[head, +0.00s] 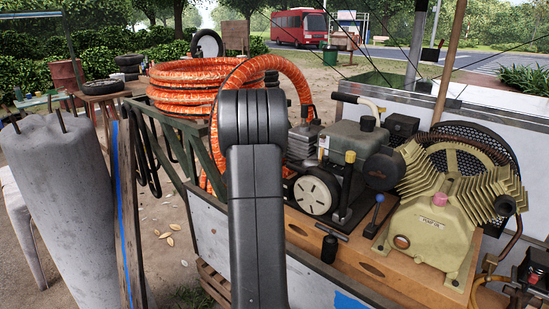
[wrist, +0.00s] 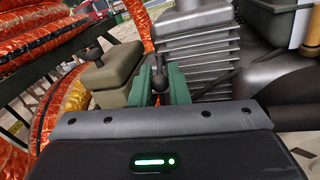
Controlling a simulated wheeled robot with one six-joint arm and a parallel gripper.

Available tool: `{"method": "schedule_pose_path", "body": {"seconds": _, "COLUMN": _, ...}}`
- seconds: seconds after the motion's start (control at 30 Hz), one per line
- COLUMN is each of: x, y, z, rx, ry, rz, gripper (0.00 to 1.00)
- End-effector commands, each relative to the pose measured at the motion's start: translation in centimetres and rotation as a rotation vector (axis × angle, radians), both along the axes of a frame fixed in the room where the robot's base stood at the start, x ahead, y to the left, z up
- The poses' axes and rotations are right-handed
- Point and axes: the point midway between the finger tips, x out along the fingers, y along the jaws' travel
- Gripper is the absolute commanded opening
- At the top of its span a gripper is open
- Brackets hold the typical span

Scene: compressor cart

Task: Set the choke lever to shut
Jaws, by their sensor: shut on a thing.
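In the wrist view, my gripper (wrist: 161,84) has its two green fingers closed around a small lever with a dark ball knob (wrist: 160,82). I take this to be the choke lever; its thin stem runs up between the fingers, and its lower part is hidden. It sits beside the grey finned engine cylinder (wrist: 198,55). In the head view, my dark arm stands in front of the engine's left side and hides the gripper and this lever. No open or shut marking is readable.
Left of the fingers, an olive block (wrist: 115,72) carries another dark knob. Orange hose coils (head: 180,85) lie at the left. The engine's white starter disc (head: 315,193), a blue-knobbed lever (head: 378,200) and the cream pump (head: 440,205) stand right of my arm.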

Motion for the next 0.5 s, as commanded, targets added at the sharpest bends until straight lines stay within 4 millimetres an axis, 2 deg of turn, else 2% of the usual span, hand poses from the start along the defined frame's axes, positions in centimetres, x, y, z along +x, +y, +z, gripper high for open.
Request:
{"method": "schedule_pose_path", "body": {"seconds": 0.4, "x": -0.09, "y": -0.06, "z": 0.08, "rx": -0.001, "ry": 0.0, "rz": 0.017, "gripper": 0.0}}
{"method": "schedule_pose_path", "body": {"seconds": 0.43, "x": -0.09, "y": -0.06, "z": 0.08, "rx": -0.001, "ry": 0.0, "rz": 0.017, "gripper": 0.17}}
{"method": "schedule_pose_path", "body": {"seconds": 0.47, "x": -0.09, "y": -0.06, "z": 0.08, "rx": -0.001, "ry": 0.0, "rz": 0.017, "gripper": 0.23}}
{"method": "schedule_pose_path", "body": {"seconds": 0.5, "x": -0.09, "y": -0.06, "z": 0.07, "rx": -0.001, "ry": 0.0, "rz": 0.017, "gripper": 0.23}}
